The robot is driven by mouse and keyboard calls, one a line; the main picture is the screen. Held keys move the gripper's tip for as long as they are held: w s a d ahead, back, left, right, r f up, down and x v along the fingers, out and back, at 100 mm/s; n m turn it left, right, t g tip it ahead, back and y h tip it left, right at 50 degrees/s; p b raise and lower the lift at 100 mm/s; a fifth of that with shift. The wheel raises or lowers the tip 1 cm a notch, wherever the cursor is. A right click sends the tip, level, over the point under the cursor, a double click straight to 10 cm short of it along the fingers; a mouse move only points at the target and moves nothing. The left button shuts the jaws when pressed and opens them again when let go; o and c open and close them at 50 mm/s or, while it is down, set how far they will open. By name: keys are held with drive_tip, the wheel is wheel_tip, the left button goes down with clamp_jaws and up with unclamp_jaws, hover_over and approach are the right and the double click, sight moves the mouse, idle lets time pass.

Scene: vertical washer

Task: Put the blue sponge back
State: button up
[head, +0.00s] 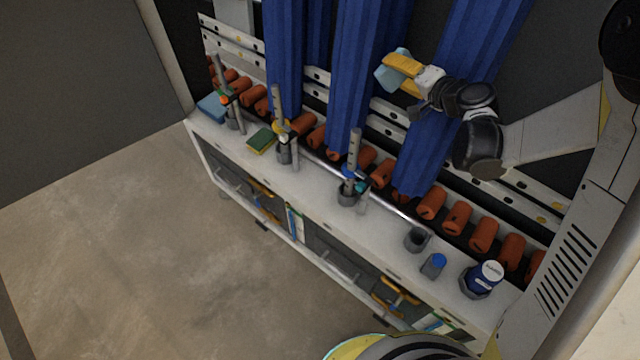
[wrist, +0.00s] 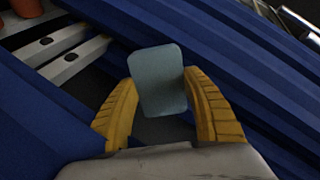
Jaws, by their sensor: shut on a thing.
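My gripper (head: 398,76) has yellow fingers and is shut on a light blue sponge (head: 385,76). It holds the sponge in the air, in front of the blue hanging strips and above the white shelf (head: 318,187). In the wrist view the sponge (wrist: 158,82) stands between the two yellow fingers of my gripper (wrist: 160,90), gripped by its side edges. A second flat blue piece (head: 212,106) lies at the far left end of the shelf; I cannot tell whether it is a sponge.
A green and yellow sponge (head: 261,140) lies on the shelf's left part. Several upright tools stand in grey holders along it. Orange rollers (head: 431,203) line the back; blue strips (head: 355,75) hang above.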

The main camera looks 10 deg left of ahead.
drive_tip(key=s+a+f+n+g+y+p, duration=0.1)
drive_tip(key=a+f+n+g, duration=0.5)
drive_tip(key=a, duration=0.4)
drive_tip(key=n+g+h+p, duration=0.4)
drive_tip(key=n+g+h, duration=0.2)
drive_tip(key=n+h, duration=0.4)
hover_over(321, 186)
wheel_tip(321, 186, down, 10)
drive_tip(key=y, duration=0.1)
drive_tip(key=shift+n, duration=0.4)
wheel_tip(321, 186, down, 18)
drive_tip(key=b, duration=0.7)
drive_tip(key=shift+s+r, duration=0.1)
drive_tip(key=shift+r, duration=0.15)
drive_tip(key=shift+c, duration=1)
drive_tip(key=o, duration=1.2)
wheel_tip(321, 186, up, 12)
drive_tip(key=p, duration=0.5)
